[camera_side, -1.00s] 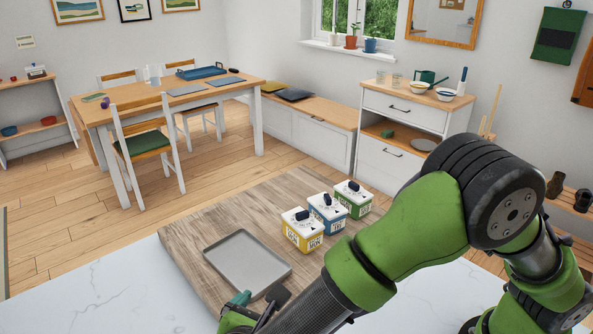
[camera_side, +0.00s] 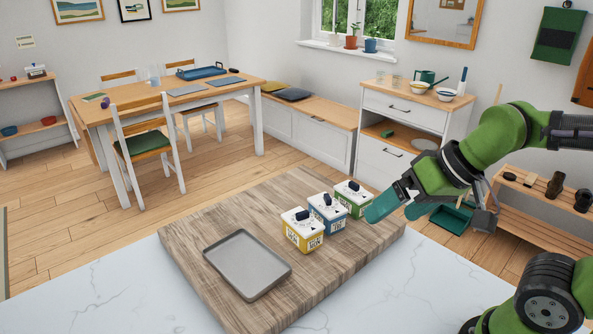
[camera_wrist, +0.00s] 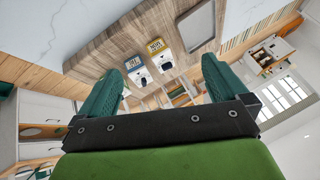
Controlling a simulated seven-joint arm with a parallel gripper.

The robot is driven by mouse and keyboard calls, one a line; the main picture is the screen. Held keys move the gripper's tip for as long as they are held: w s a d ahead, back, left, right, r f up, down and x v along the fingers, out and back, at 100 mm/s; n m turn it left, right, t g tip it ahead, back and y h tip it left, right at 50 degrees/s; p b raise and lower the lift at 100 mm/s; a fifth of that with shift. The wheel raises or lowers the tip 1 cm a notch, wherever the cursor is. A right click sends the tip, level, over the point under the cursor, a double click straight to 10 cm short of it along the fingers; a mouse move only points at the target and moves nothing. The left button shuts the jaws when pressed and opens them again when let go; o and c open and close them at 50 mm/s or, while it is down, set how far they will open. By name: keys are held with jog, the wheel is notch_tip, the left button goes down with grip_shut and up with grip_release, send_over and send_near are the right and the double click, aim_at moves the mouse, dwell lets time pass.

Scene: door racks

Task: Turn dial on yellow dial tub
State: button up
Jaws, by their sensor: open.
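The yellow dial tub (camera_side: 303,232) stands on the wooden board, nearest the tray in a row of three tubs. Its white lid carries a dark dial (camera_side: 302,215). The blue tub (camera_side: 327,214) stands beside it, then the green tub (camera_side: 354,197). My gripper (camera_side: 390,215) is open and empty, with teal fingers to the right of the green tub, apart from the yellow one. In the wrist view, the yellow tub (camera_wrist: 156,46) and blue tub (camera_wrist: 132,63) show beyond and between the fingers of my gripper (camera_wrist: 162,68). I cannot make out the green tub there.
A grey tray (camera_side: 247,264) lies on the wooden board (camera_side: 205,222) left of the tubs. The board rests on a white marble counter (camera_side: 130,290). A dining table and chairs stand farther back. A drawer cabinet (camera_side: 400,112) stands behind the board.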

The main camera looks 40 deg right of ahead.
jog(key=shift+d+r+m+t, duration=0.3)
jog(key=shift+d+r+t, duration=0.3)
jog(key=shift+d, duration=0.3)
jog(key=shift+c, duration=0.2)
jog(key=shift+a, duration=0.1)
jog(key=shift+c, duration=1.2)
jog(key=a, duration=0.1)
jog(key=w+a+n+g, duration=0.1)
jog(key=a+n+g+y, duration=0.1)
jog(key=a, duration=0.1)
jog(key=shift+w+f, duration=0.2)
jog(key=shift+f, duration=0.15)
jog(key=c, duration=0.5)
notch_tip(320, 180, up, 3)
jog(key=m+g+h, duration=0.1)
jog(key=h, duration=0.4)
send_over(303, 213)
jog(key=s+a, duration=0.2)
jog(key=s, duration=0.4)
jog(key=x, duration=1.1)
jog(key=s+x, duration=0.1)
jog(key=x, duration=0.4)
jog(key=shift+w+a+f, duration=0.1)
jog(key=shift+w+f, duration=0.1)
jog(key=shift+f, duration=0.3)
jog(key=c, duration=1)
